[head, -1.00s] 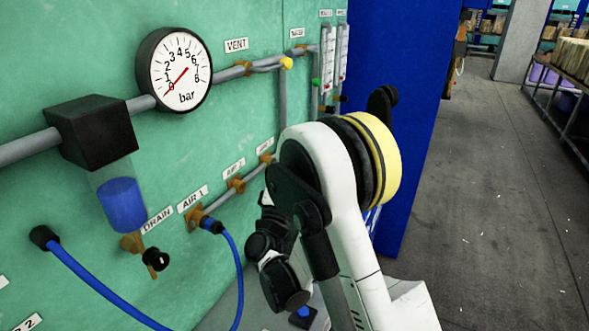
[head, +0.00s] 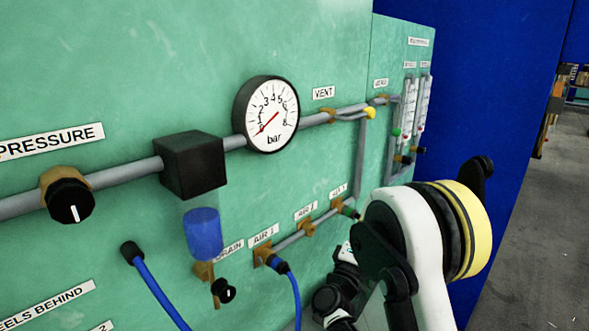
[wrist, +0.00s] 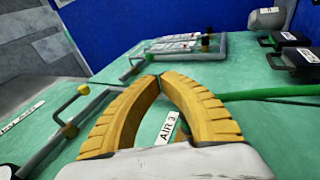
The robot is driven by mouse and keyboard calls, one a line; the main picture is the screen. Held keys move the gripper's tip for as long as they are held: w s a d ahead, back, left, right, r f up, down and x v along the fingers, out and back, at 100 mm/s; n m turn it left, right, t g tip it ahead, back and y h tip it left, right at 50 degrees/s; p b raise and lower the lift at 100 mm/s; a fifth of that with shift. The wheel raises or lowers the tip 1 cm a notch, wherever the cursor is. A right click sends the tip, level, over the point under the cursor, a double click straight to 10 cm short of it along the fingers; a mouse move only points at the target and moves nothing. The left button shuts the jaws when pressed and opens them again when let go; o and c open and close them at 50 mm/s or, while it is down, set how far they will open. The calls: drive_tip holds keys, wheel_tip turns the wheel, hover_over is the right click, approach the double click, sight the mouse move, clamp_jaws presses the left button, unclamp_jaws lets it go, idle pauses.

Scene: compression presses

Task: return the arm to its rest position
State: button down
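My arm (head: 428,245), white and black with a yellow ring at its joint, is bent in front of the green panel at the lower right of the head view. Its end is hidden or cut off there, with no fingers showing. In the wrist view my gripper (wrist: 160,77) has two ribbed orange-yellow fingers that curve together, and their tips meet. Nothing shows held between them. The AIR 3 label (wrist: 167,128) shows between the fingers, on the panel beyond. I cannot tell how far the fingers are from the panel.
The panel carries a pressure gauge (head: 266,114), a black pressure knob (head: 70,201) and a blue hose (head: 294,295) at AIR 1. A green hose (wrist: 270,93) passes near the fingers in the wrist view. A blue wall (head: 500,90) stands behind; grey floor (head: 545,230) is open at right.

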drive_tip(key=s+d+r+m+g, duration=0.2)
drive_tip(key=s+d+m+g, duration=0.25)
drive_tip(key=d+g, duration=0.2)
drive_tip(key=s+f+m+g+y, duration=0.3)
drive_tip(key=s+y, duration=0.2)
drive_tip(key=s, duration=0.3)
drive_tip(key=s+a+f+m+g+y, duration=0.1)
drive_tip(key=s+a+f+y, duration=0.1)
drive_tip(key=s+a+y, duration=0.2)
drive_tip(key=s+a+f+m+g+y, duration=0.1)
drive_tip(key=s+a+f+m+y, duration=0.1)
drive_tip(key=s+a+y, duration=0.3)
drive_tip(key=s+a+f, duration=0.1)
drive_tip(key=s+a, duration=0.3)
drive_tip(key=s, duration=0.4)
drive_tip(key=shift+s+a+f, duration=0.2)
drive_tip(key=shift+s+f, duration=0.1)
drive_tip(key=shift+f, duration=0.05)
